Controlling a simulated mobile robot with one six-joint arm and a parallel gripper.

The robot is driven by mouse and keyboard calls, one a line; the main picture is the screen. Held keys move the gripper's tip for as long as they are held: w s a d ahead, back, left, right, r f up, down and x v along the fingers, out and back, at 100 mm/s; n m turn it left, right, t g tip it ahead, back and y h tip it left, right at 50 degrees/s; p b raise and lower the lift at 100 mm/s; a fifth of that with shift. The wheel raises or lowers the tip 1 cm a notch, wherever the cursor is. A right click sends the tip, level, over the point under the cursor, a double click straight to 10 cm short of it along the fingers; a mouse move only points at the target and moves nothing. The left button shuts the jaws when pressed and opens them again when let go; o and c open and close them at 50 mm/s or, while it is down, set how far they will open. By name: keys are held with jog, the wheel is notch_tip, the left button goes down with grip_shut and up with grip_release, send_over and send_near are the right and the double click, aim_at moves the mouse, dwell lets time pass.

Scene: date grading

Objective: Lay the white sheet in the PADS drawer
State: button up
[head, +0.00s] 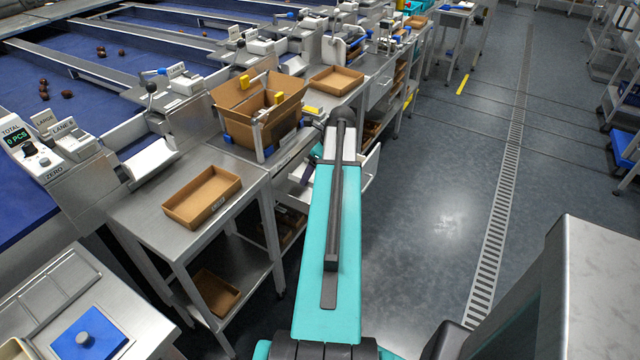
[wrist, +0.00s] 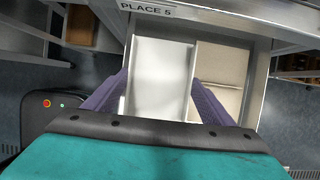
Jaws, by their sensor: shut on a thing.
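In the wrist view the white sheet (wrist: 160,80) lies between the two purple fingers of my gripper (wrist: 158,92), which is shut on it. The sheet is over the left part of an open drawer (wrist: 255,85). I cannot tell whether it touches the drawer floor. Beige pads or cards (wrist: 220,70) lie in the right part, beyond a thin divider. The rail above the drawer reads "PLACE 5"; no PADS label is readable. In the head view the open drawer (head: 371,168) shows beside my arm, which hides the sheet and most of my gripper.
Above the drawer, a cardboard box (head: 232,124) stands on the steel bench. An empty cardboard tray (head: 203,196) is on the nearer table, and another tray (head: 336,80) is farther along. The grey floor (head: 440,190) to the right is clear around a long drain grate (head: 500,200).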

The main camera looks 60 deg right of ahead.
dwell(0.3)
jog(key=shift+f+p, duration=0.6)
jog(key=shift+f, duration=2.45)
jog(key=shift+f, duration=0.1)
jog(key=shift+f+p, duration=0.4)
jog(key=shift+f, duration=1.4)
jog(key=shift+f, duration=0.1)
jog(key=o, duration=0.8)
jog(key=shift+r, duration=0.25)
jog(key=shift+b+v, duration=1.2)
jog(key=shift+v, duration=4.7)
